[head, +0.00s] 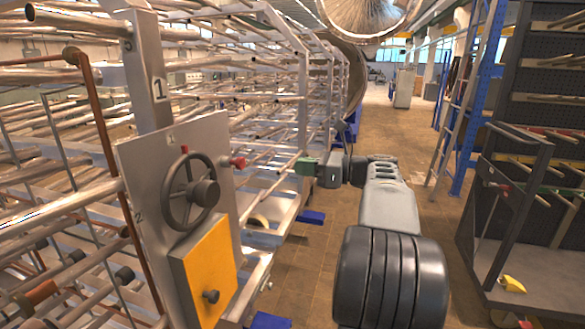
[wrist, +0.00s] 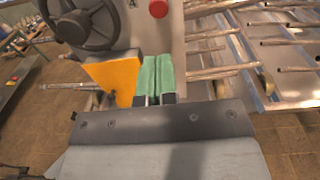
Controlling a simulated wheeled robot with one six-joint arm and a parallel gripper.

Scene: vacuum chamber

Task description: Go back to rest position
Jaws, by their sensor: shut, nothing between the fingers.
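My gripper (head: 305,166) is at the end of my outstretched arm in the middle of the head view. Its green fingers point left toward the pipe rack. In the wrist view the two green fingers (wrist: 153,76) lie side by side, shut and empty. They appear in front of a grey panel (head: 135,165), with no clear contact with anything. The panel carries a dark handwheel (head: 190,192), a red knob (head: 238,162) and a yellow box (head: 207,268) with a black knob. The handwheel also shows in the wrist view (wrist: 90,22).
A metal rack (head: 302,90) full of pipes fills the left side. Blue feet (head: 311,217) stick out at its base.

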